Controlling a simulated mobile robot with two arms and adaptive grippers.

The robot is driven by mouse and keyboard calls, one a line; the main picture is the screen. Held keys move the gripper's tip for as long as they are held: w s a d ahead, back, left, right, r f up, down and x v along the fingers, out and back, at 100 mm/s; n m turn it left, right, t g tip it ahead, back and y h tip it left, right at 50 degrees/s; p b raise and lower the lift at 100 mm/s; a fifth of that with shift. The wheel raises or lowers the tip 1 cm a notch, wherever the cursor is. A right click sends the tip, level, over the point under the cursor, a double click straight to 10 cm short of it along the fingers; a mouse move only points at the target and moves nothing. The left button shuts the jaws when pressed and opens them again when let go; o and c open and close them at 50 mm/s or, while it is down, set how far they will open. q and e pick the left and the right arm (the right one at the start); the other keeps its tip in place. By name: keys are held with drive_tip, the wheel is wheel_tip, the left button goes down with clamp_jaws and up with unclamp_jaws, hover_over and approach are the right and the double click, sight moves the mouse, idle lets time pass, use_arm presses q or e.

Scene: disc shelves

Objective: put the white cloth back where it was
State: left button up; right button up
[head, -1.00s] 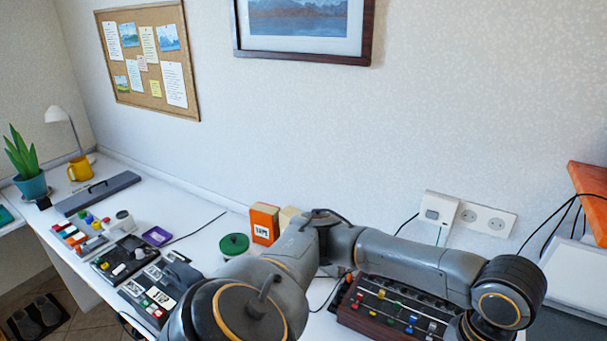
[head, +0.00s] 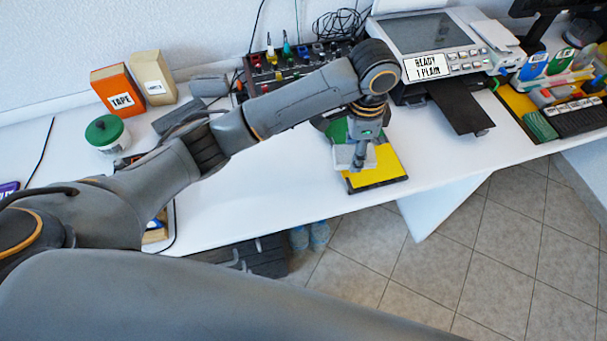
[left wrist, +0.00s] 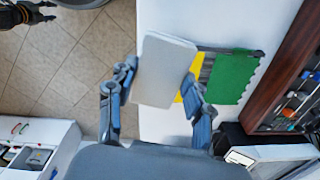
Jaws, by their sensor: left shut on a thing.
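My left gripper (head: 362,160) reaches down over the front part of the desk. It is shut on the white cloth (left wrist: 163,70), a pale flat rounded rectangle that shows between the two fingers in the left wrist view. In the head view the cloth (head: 343,156) is partly hidden by the gripper. It is over or on a yellow mat (head: 382,171) with a dark front edge; I cannot tell if it touches. A green piece (left wrist: 236,78) lies beside the yellow. A small dark part at the left wrist view's upper left may be my right gripper (left wrist: 42,13).
A mixer with coloured knobs (head: 290,67) stands behind the arm. A printer (head: 425,38) with a dark tray (head: 458,105) is to the right. A tape box (head: 119,90) and a green-lidded jar (head: 106,133) are left. The desk's front edge is close to the mat.

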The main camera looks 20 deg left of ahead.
use_arm(q)
drive_tip(key=shift+w+d+f+m, duration=0.2)
drive_tip(key=shift+d+f+m, duration=0.65)
drive_tip(key=shift+d, duration=0.15)
drive_tip(key=w+a+f+p, duration=0.1)
drive_tip(key=a+f, duration=0.3)
drive_tip(key=a, duration=0.5)
hover_over(304, 173)
drive_tip(key=d, duration=0.1)
wheel_tip(304, 173, down, 5)
drive_tip(key=shift+r+p, duration=0.2)
drive_tip(key=shift+p, duration=0.15)
drive_tip(key=shift+a+f, duration=0.15)
drive_tip(key=shift+f, duration=0.05)
drive_tip(key=f, duration=0.3)
drive_tip(key=shift+a+f, duration=0.1)
drive_tip(key=shift+a, duration=0.3)
drive_tip(key=shift+f, duration=0.4)
use_arm(e)
drive_tip(key=shift+s+a+r, duration=0.15)
drive_tip(key=shift+s+r, duration=0.25)
drive_tip(key=shift+r, duration=0.25)
use_arm(q)
drive_tip(key=o, duration=1)
drive_tip(key=shift+f, duration=0.15)
